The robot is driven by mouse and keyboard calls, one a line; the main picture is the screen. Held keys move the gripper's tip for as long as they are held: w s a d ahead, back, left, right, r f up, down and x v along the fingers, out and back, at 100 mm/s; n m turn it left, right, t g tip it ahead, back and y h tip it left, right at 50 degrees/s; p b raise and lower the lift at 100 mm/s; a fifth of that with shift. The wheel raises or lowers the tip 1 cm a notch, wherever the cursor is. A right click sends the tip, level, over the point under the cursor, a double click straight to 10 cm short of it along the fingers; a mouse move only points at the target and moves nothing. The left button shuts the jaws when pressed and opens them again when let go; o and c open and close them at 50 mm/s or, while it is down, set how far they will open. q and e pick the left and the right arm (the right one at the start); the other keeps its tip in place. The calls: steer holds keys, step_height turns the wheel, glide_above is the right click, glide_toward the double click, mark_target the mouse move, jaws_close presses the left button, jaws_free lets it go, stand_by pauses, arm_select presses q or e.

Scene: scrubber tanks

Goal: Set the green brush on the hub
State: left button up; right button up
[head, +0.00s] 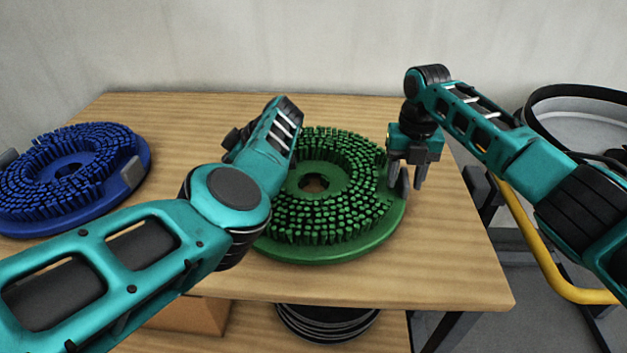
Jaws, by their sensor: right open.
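The green brush (340,249) is a round disc lying bristles-up on the wooden table, with a hole in its middle. A grey grip lug (403,184) stands at its right edge. My right gripper (406,184) is open and points down at that lug, with its fingers on either side of it; whether they touch it I cannot tell. My left arm crosses in front of the brush's left side and hides that edge. The left gripper's fingers are hidden behind the arm. I cannot make out the hub.
A blue brush (115,190) lies on the table (440,270) at the left. At the right stand a black-rimmed round tank (580,105) and a yellow tube frame (540,255). Dark discs (325,322) and a cardboard box (190,317) sit below the tabletop. A wall closes the back.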

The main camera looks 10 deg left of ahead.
arm_select(q)
steer(key=shift+a+f, duration=0.1)
arm_select(e)
steer(key=shift+f, duration=0.2)
arm_select(q)
steer(key=shift+c, duration=0.3)
arm_select(e)
steer(key=shift+c, duration=0.3)
arm_select(q)
steer(key=c, duration=0.7)
arm_select(e)
steer(key=c, duration=0.7)
arm_select(q)
steer(key=c, duration=0.9)
arm_select(e)
jaws_close()
arm_select(q)
steer(key=shift+o, duration=0.2)
steer(key=shift+w+r, duration=0.1)
steer(key=shift+r, duration=0.15)
arm_select(e)
steer(key=shift+w+r, duration=0.1)
steer(key=shift+r, duration=0.15)
